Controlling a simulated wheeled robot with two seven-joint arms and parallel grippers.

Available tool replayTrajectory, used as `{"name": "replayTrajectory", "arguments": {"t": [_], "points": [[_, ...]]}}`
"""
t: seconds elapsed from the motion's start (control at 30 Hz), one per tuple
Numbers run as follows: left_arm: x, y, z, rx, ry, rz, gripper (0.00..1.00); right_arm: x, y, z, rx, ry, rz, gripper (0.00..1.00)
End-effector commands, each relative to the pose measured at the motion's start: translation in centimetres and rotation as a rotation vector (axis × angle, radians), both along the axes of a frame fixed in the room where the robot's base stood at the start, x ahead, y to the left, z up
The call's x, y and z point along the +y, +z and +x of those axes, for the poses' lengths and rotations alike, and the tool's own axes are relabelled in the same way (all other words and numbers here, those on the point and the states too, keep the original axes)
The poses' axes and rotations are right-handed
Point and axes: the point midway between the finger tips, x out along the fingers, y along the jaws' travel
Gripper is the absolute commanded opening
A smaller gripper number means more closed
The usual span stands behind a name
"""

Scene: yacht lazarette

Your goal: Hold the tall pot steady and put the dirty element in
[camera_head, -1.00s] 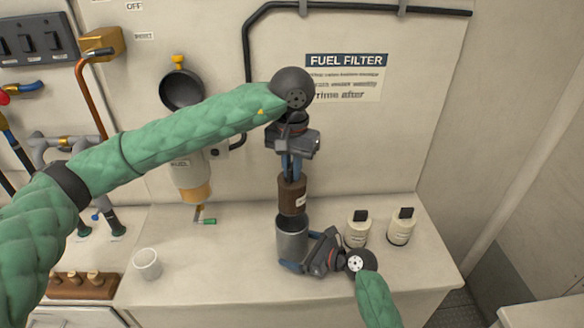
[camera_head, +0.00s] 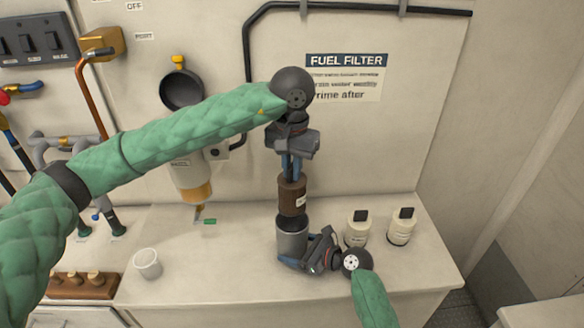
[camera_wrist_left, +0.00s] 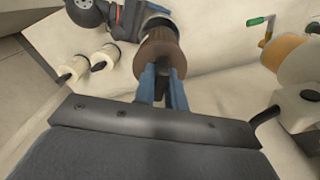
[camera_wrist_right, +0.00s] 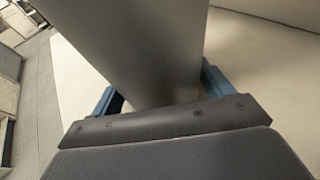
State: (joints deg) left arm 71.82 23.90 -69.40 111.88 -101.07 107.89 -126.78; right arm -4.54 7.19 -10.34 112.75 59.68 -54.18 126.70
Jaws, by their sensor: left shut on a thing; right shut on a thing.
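The tall pot (camera_head: 292,241) is a grey metal cylinder standing on the bench. My right gripper (camera_head: 290,262) is shut around its lower part from the right. In the right wrist view the pot (camera_wrist_right: 135,50) fills the space between the fingers. Whether the element's bottom is inside the rim is hard to tell.
A white cup (camera_head: 147,264) is at the left on the bench (camera_head: 220,275). The filter housing (camera_head: 190,180) hangs on the back wall.

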Motion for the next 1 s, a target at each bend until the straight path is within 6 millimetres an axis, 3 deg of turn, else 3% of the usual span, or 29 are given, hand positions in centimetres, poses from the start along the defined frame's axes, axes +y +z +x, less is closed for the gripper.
{"name": "replayTrajectory", "arguments": {"t": [0.47, 1.0], "points": [[0.0, 0.0, 0.0, 0.0, 0.0, 0.0, 0.0, 0.0, 0.0, 0.0, 0.0, 0.0, 0.0, 0.61], [0.0, -2.2, 0.0, 0.0, 0.0, 0.0, 0.0, 0.0, 0.0, 0.0, 0.0, 0.0, 0.0, 0.61]]}}
